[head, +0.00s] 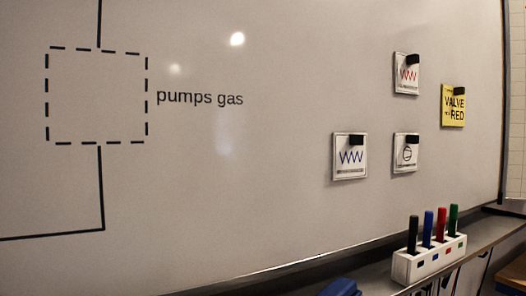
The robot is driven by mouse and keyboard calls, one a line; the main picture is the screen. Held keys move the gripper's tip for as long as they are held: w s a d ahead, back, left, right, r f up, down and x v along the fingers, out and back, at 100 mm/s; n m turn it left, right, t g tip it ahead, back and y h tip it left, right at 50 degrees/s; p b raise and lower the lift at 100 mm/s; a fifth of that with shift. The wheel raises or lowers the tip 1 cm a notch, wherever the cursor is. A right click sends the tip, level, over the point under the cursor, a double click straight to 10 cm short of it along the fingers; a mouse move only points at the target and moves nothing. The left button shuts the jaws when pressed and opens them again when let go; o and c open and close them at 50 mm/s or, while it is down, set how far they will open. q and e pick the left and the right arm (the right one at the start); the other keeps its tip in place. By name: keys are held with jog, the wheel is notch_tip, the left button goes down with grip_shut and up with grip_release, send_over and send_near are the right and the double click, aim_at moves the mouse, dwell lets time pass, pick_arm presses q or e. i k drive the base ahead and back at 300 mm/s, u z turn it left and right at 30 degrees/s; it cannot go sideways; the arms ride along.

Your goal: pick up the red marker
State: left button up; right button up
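The red marker (441,225) stands upright in a white holder (402,266) on the ledge below the whiteboard, at the lower right of the head view. The blue marker (428,229) is just to its left and the green marker (453,219) just to its right. A black marker (413,235) stands at the holder's left end. The lower parts of the markers are hidden inside the holder. Neither of my grippers shows in this view.
The whiteboard (270,180) carries several magnet-held cards, including a yellow note (453,105), above the holder. A dashed box and "pumps gas" are at left. A blue object (342,288), partly cut off, is at the bottom edge. The ledge (482,231) is bare right of the holder.

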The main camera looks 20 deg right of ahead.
aim_at(442, 215)
jog(key=z, duration=3.3)
jog(key=i, duration=2.6)
jog(key=u, duration=3.45)
